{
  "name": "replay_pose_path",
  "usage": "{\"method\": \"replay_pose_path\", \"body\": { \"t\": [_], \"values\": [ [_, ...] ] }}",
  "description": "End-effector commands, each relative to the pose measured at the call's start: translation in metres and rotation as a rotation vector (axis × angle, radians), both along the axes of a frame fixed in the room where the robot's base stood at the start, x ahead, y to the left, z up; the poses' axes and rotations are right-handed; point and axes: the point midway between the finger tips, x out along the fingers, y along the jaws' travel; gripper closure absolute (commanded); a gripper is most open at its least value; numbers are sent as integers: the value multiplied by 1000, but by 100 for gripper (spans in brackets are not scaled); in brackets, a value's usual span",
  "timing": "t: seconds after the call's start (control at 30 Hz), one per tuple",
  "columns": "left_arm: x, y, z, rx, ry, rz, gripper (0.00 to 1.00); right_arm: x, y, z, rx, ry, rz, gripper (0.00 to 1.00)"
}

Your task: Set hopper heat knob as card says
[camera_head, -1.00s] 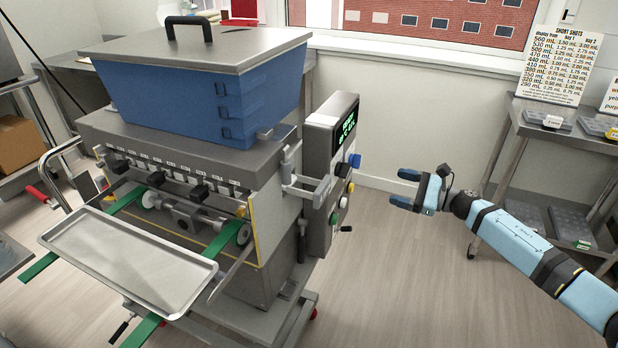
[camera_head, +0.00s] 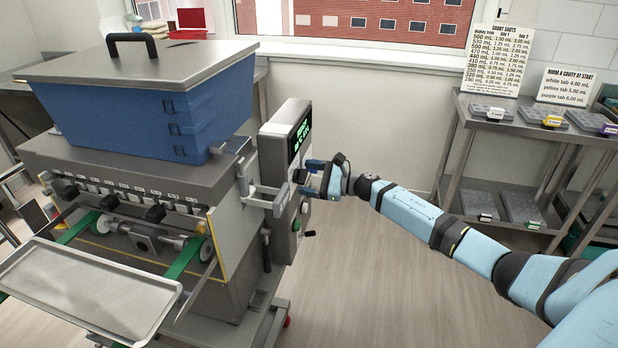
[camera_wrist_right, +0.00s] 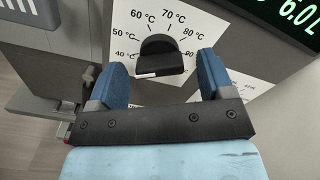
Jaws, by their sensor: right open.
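The hopper heat knob (camera_wrist_right: 160,52) is black and sits on a white dial plate marked from 40 °C up to 90 °C in the right wrist view. A short white mark shows at its lower left edge; I cannot tell which figure it indicates. My right gripper (camera_wrist_right: 162,82) is open, its blue fingers on either side of the knob's near edge, with no clear contact. In the head view the right gripper (camera_head: 316,178) is at the face of the grey control box (camera_head: 276,165), and the knob cannot be made out there. My left gripper is out of view.
The green-lit display (camera_head: 300,137) is above the gripper, and a green button (camera_head: 296,225) is below. A metal bracket (camera_head: 263,196) juts from the machine beside the box. A "Short shots" card (camera_head: 494,60) and a cavity card (camera_head: 566,87) stand on the right shelf. The floor between is clear.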

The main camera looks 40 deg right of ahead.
Motion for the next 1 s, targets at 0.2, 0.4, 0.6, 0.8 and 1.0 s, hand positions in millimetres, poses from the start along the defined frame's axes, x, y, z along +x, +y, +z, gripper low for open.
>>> {"method": "replay_pose_path", "body": {
  "t": [0.2,0.4,0.6,0.8,1.0],
  "values": [
    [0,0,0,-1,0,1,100,1,1,-1,0,1,-1,26],
    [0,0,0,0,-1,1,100,1,1,-1,0,1,-1,53],
    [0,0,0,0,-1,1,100,1,1,-1,2,1,0,75],
    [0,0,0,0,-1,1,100,1,1,-1,21,18,0,75],
    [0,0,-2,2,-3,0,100,1,1,-1,90,77,0,75]
  ]
}}
